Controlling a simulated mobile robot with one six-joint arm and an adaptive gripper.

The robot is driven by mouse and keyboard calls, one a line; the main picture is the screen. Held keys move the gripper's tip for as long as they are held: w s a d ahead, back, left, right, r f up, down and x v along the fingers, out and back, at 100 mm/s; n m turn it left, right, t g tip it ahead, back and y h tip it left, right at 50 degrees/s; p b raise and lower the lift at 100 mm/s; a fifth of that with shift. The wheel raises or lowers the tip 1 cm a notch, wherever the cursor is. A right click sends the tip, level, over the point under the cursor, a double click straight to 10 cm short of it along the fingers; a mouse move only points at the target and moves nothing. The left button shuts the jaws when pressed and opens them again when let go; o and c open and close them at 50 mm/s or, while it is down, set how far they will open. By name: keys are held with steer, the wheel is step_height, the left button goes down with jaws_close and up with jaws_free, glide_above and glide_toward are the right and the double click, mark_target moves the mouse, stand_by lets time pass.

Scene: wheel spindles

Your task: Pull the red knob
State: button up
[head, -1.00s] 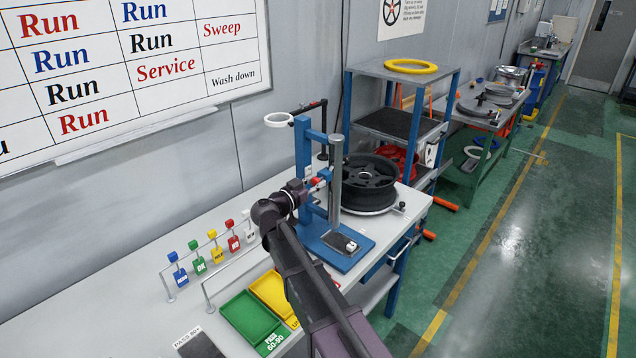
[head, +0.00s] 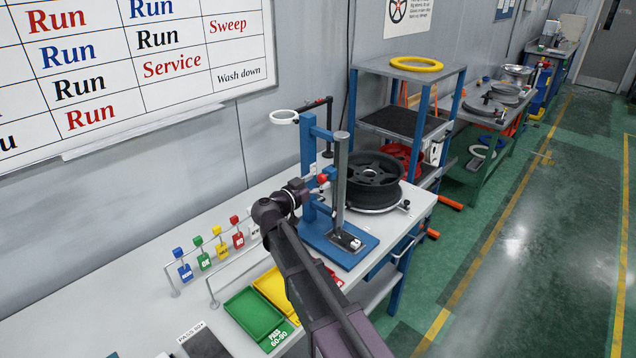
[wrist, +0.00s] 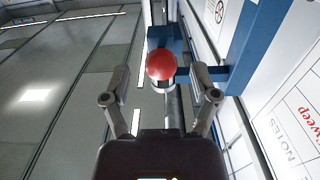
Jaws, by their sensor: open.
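The red knob (wrist: 161,65) is a round ball just beyond my open gripper (wrist: 160,98) in the wrist view, roughly centred between the two fingers. The fingers stand apart on either side of it, and I cannot tell whether they touch it. In the head view the red knob (head: 323,178) shows small at the blue stand (head: 308,150), beside its grey upright cylinder (head: 341,185). My gripper (head: 311,183) is close to the knob from the left there, its fingers mostly too small to make out.
A dark wheel (head: 376,180) sits right behind the stand on the bench. Coloured tags (head: 203,257) hang on a rail at the left. A green tray (head: 258,314) and a yellow tray (head: 275,287) lie in front. A blue shelf (head: 408,75) stands behind.

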steer(key=v, duration=1.2)
stand_by(0.3)
steer(key=s+d+f+n+g+y, duration=0.15)
steer(key=d+f+g, duration=0.4)
steer(key=d, duration=0.55)
steer(key=s+d+f+n+g+y, duration=0.15)
steer(key=d+f+g, duration=0.35)
steer(key=d, duration=0.6)
steer(key=s+d+f+n+g+y, duration=0.3)
steer(key=s+d+f+n+y, duration=0.1)
steer(key=s+d+f+y, duration=0.4)
steer(key=shift+s+d+n+g, duration=0.35)
steer(key=shift+s+d, duration=0.6)
steer(key=shift+s, duration=0.95)
steer(key=shift+w, duration=0.1)
